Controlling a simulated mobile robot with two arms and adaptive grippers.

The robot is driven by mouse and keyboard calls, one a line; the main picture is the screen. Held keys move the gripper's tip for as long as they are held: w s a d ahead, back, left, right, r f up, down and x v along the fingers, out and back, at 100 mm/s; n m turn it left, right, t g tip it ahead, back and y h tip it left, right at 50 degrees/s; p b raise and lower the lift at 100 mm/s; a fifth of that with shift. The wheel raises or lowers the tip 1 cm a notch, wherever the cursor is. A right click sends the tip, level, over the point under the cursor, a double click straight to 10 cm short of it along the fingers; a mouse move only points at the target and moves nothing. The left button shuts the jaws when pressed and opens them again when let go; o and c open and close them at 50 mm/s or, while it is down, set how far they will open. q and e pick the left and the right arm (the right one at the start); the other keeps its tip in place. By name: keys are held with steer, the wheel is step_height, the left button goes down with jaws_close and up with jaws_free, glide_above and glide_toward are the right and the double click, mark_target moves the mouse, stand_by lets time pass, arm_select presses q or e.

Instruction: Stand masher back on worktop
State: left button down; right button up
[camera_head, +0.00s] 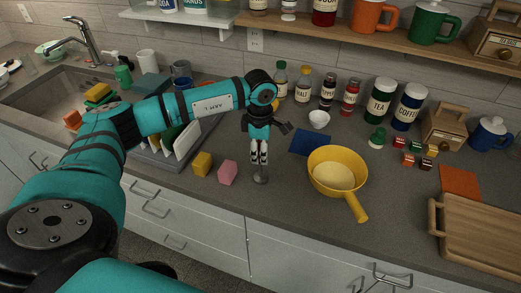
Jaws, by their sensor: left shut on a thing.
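My left gripper (260,158) points down over the front part of the grey worktop (300,205). It is shut on the masher (261,178), whose small grey metal lower end shows just below the fingertips. The masher looks roughly upright, low over the worktop near its front edge. I cannot tell whether its foot touches the surface. The fingers hide its upper part. My right gripper is not in view.
A pink block (228,173) and a yellow block (202,163) lie left of the masher. A yellow pan (338,172) stands to its right, with a blue mat (310,142) behind. A dish rack (160,157) and sink (62,97) are further left.

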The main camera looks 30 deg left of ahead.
arm_select(q)
steer(key=shift+f, duration=0.15)
steer(key=c, duration=1.1)
jaws_free()
steer(key=shift+o, duration=0.6)
steer(key=shift+r, duration=0.2)
step_height(320, 180, up, 11)
steer(key=b, duration=0.4)
steer(key=shift+s+r, duration=0.15)
steer(key=shift+r, duration=0.35)
